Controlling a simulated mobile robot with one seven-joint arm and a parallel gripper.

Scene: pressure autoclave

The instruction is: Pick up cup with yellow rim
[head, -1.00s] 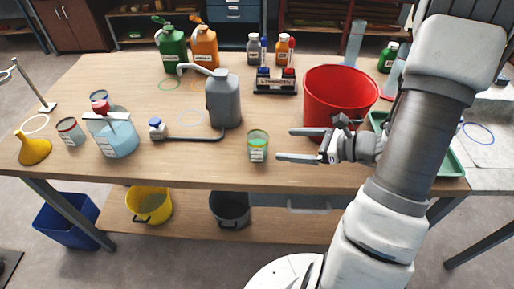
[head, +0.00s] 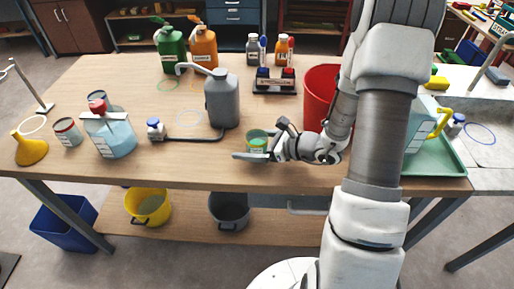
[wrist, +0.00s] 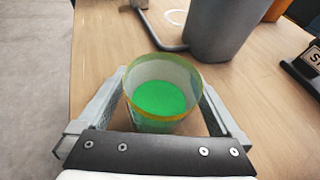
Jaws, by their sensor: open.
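The cup with a yellow rim (wrist: 162,118) stands upright on the table and holds green contents. In the head view the cup (head: 257,136) shows only in part, as my gripper covers its lower side. My gripper (wrist: 162,100) is open, with one finger on each side of the cup. In the head view my gripper (head: 254,148) reaches in from the right at the cup's height. I cannot tell whether the fingers touch the cup wall.
A grey canister (head: 223,98) with a bent tube stands behind the cup. A red bucket (head: 319,95) stands to the right, partly behind my arm. A green tray (head: 440,160) lies at the right. The table's front edge (head: 200,184) is close to the cup.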

